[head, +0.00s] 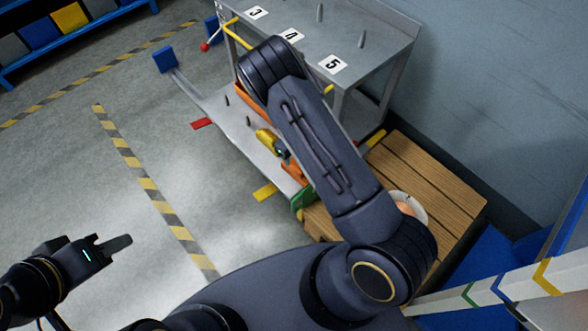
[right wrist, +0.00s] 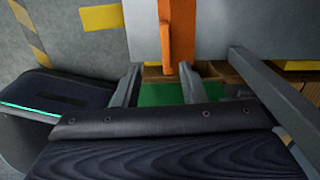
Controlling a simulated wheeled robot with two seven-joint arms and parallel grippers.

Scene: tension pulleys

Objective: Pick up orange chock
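The orange chock (right wrist: 180,40) shows in the right wrist view as an upright orange piece with a raised handle, lying on a grey surface. In the head view, orange (head: 295,172) shows partly beside my right forearm, near a green end piece (head: 303,199). My right gripper (right wrist: 158,75) is open, its fingers just short of the chock's near end, with nothing seen held. In the head view my right arm hides this gripper. My left gripper (head: 118,244) is far off at lower left, seen edge-on, with nothing visible in it.
A grey table (head: 345,30) with pegs and number cards stands at the back. A low grey platform (head: 240,135) holds a yellow tool (head: 268,140). A wooden pallet (head: 425,180) lies to the right. A blue rack (head: 50,35) stands far left. Floor at left is clear.

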